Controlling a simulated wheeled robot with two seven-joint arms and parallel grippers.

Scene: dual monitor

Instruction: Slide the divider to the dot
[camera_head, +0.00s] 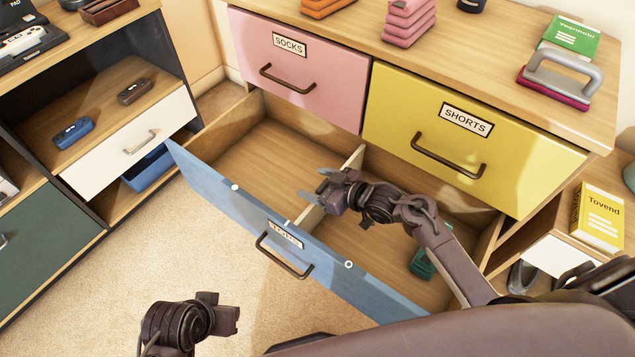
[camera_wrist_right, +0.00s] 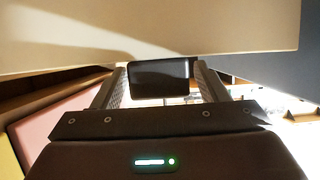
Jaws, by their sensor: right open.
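The blue TOPS drawer (camera_head: 215,190) is pulled open. A wooden divider (camera_head: 355,158) splits its inside into a left and a right compartment. The drawer front's top edge carries a white dot (camera_head: 235,187) to the left, a small pale mark (camera_head: 287,222) near the middle and a white ring (camera_head: 348,264) to the right. My right gripper (camera_head: 325,187) is open over the divider and hides part of it; I cannot tell whether they touch. Its spread fingers show in the wrist view (camera_wrist_right: 163,85). My left gripper (camera_head: 228,314) is outside the drawer, above the carpet, its opening unclear.
A green item (camera_head: 423,263) lies in the right compartment, partly behind my right arm; the left compartment is empty. The closed pink SOCKS drawer (camera_head: 310,75) and yellow SHORTS drawer (camera_head: 470,140) are above. A shelf unit (camera_head: 150,85) stands left.

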